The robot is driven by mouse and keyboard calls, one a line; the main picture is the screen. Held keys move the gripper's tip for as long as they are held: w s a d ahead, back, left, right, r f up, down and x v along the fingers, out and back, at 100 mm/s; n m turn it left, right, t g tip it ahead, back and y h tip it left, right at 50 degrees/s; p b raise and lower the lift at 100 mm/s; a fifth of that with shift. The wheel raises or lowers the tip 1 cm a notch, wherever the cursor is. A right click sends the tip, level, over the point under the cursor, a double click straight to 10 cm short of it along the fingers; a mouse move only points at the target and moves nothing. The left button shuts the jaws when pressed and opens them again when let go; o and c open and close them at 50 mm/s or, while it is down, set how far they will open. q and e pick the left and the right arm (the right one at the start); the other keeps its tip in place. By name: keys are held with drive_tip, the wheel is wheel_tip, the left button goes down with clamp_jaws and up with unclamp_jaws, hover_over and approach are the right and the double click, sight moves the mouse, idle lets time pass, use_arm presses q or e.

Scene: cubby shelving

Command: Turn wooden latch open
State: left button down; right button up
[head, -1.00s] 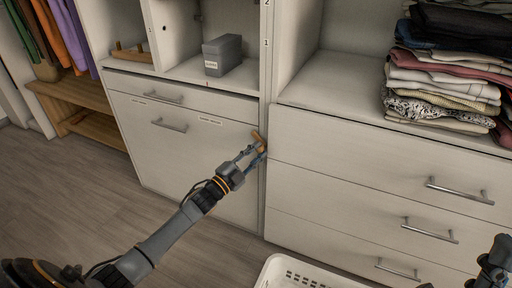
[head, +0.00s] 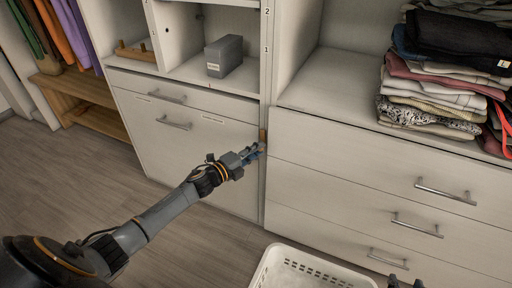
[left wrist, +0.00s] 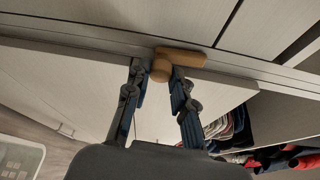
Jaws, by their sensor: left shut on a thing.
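The wooden latch (head: 262,135) is a small tan bar on the upright post between the left cabinet and the right drawers. In the head view it stands about upright along the post. In the left wrist view the latch (left wrist: 182,58) shows its bar and a round knob end. My left gripper (head: 258,151) is at the latch's lower end, its fingers closed on either side of the knob; the fingers (left wrist: 160,76) also show in the left wrist view. Only dark tips of my right gripper (head: 405,284) show at the bottom edge; their opening is unclear.
The left cabinet has a large front panel (head: 185,155) with a metal handle. Drawers (head: 385,180) with handles lie to the right, below folded clothes (head: 435,95). A grey box (head: 224,56) sits in a cubby. A white basket (head: 268,268) stands on the floor in front.

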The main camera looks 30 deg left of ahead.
use_arm(q)
drive_tip(key=shift+f+m, duration=0.1)
drive_tip(key=shift+m, duration=0.3)
use_arm(e)
drive_tip(key=shift+s+d+f+g+h, duration=0.15)
drive_tip(key=shift+s+d+f+g, duration=0.15)
drive_tip(key=shift+s+f+g, duration=0.4)
drive_tip(key=shift+s+d+f+g+h, duration=0.15)
drive_tip(key=shift+s+d+f+g, duration=0.15)
drive_tip(key=shift+s+f+g, duration=0.35)
drive_tip(key=shift+s, duration=0.1)
use_arm(q)
drive_tip(key=c, duration=1.1)
unclamp_jaws()
drive_tip(key=shift+p, duration=0.3)
drive_tip(key=v, duration=1.2)
drive_tip(key=shift+d, duration=0.1)
